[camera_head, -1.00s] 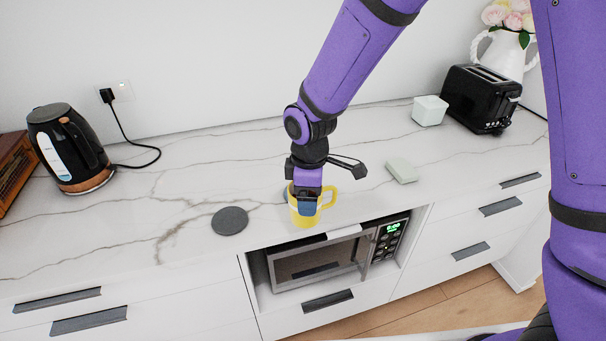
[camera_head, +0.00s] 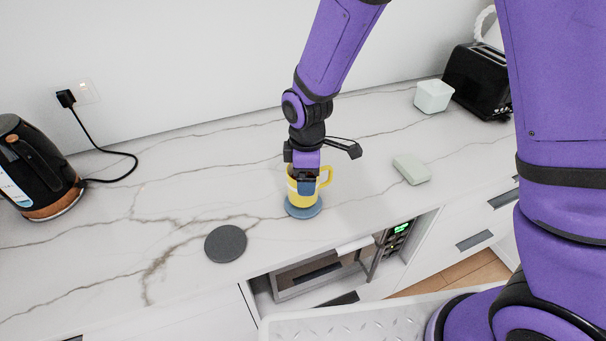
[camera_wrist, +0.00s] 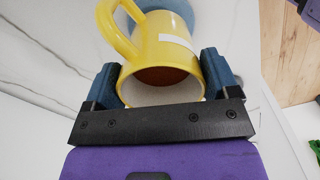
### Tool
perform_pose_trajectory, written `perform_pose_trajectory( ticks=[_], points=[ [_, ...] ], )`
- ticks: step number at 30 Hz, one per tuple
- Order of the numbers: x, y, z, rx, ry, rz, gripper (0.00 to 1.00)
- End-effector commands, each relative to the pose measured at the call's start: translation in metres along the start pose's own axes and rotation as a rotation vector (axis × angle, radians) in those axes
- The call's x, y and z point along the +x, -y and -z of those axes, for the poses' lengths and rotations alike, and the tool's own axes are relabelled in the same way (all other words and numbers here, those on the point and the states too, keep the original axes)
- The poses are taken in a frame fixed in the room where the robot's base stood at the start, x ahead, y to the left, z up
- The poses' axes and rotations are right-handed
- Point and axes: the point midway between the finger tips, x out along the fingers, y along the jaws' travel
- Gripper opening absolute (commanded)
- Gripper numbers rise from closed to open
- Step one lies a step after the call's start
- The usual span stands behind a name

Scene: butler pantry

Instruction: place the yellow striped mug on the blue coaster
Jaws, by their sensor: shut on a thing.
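The yellow striped mug (camera_head: 296,197) is upright, with its handle to the right in the head view. My gripper (camera_head: 306,186) is shut on it from above, with blue fingers at its rim. In the wrist view my gripper (camera_wrist: 160,80) has one finger on each side of the mug (camera_wrist: 160,50), which shows a white stripe and a brown inside. The blue coaster (camera_head: 304,211) lies on the counter directly under the mug. The coaster (camera_wrist: 183,9) also shows beyond the mug's base in the wrist view. I cannot tell whether the base touches it.
A dark grey round coaster (camera_head: 226,244) lies to the left on the marble counter (camera_head: 150,215). A pale green block (camera_head: 412,170) and a white box (camera_head: 433,96) are to the right. A black toaster (camera_head: 478,82) and a black kettle (camera_head: 35,170) stand farther out. A microwave (camera_head: 315,276) sits below.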

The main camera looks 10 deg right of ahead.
Motion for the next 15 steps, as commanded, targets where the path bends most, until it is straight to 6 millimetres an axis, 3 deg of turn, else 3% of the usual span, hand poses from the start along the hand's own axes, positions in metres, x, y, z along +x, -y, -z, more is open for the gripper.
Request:
perform_pose_trajectory(
  ticks=[4,15],
  points=[
    [0.017,0.003,-0.004,-0.003,0.002,0.002,0.41],
    [0.020,0.003,-0.004,-0.003,0.000,0.000,0.41]
  ],
)
